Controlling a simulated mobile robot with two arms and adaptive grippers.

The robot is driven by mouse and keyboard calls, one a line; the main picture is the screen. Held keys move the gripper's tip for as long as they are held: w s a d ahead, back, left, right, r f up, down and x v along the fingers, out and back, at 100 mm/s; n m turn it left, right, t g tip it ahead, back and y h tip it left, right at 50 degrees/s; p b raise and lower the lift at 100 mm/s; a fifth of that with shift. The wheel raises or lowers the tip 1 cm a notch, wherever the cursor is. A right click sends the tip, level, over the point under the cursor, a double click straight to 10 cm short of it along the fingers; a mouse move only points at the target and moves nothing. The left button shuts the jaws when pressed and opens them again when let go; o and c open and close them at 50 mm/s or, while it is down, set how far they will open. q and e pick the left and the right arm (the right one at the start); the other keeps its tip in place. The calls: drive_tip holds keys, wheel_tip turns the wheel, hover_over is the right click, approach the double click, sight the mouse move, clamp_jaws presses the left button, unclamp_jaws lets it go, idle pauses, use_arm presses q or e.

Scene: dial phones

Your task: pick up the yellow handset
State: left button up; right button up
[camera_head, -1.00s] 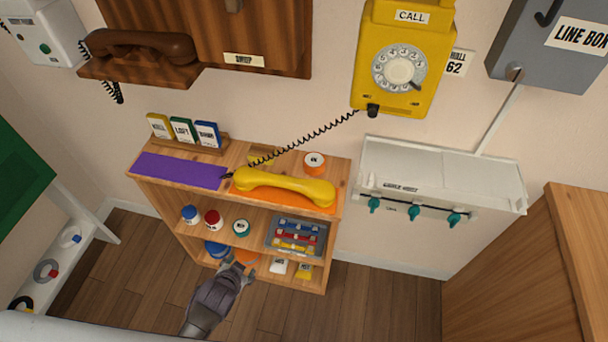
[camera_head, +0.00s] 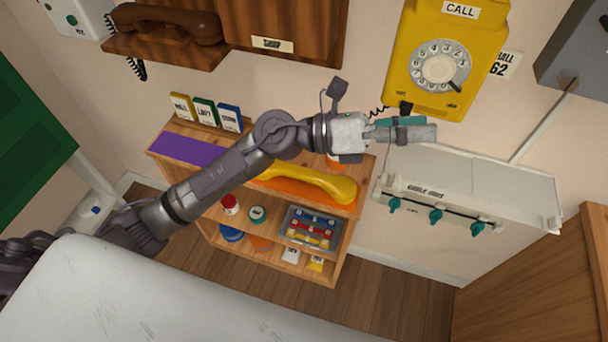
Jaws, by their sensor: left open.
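The yellow handset (camera_head: 328,185) lies on an orange mat (camera_head: 338,205) on top of the wooden shelf. My left forearm covers its left end and most of its coiled cord. A short piece of the cord (camera_head: 377,111) shows below the yellow wall phone (camera_head: 441,60), which has a white dial and a CALL label. My left gripper (camera_head: 428,128) is open and empty. In the picture it is above and right of the handset, just under the phone and apart from the handset. My right gripper is not in view.
The shelf (camera_head: 342,245) holds a purple mat (camera_head: 184,149), upright labelled cards (camera_head: 205,112), jars and a grey tray (camera_head: 313,229). A white box with teal knobs (camera_head: 470,190) stands on the right. A brown handset (camera_head: 165,24) hangs at the upper left.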

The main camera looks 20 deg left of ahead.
use_arm(q)
wheel_tip(320, 180, down, 5)
drive_tip(key=m+g+y, duration=0.3)
drive_tip(key=m, duration=0.2)
drive_tip(key=m+g+y, duration=0.1)
drive_tip(key=m+y, duration=0.4)
drive_tip(key=y, duration=1)
approach(302, 171)
wheel_tip(302, 171, down, 6)
drive_tip(key=shift+w+d+p, duration=0.15)
drive_tip(key=shift+d+p, duration=0.05)
drive_tip(key=shift+p, duration=0.2)
drive_tip(key=f, duration=0.2)
drive_tip(key=d+f+p, duration=0.1)
drive_tip(key=f, duration=0.1)
drive_tip(key=shift+d+f, duration=0.2)
drive_tip(key=shift+f, duration=0.45)
drive_tip(key=shift+c, duration=0.3)
clamp_jaws()
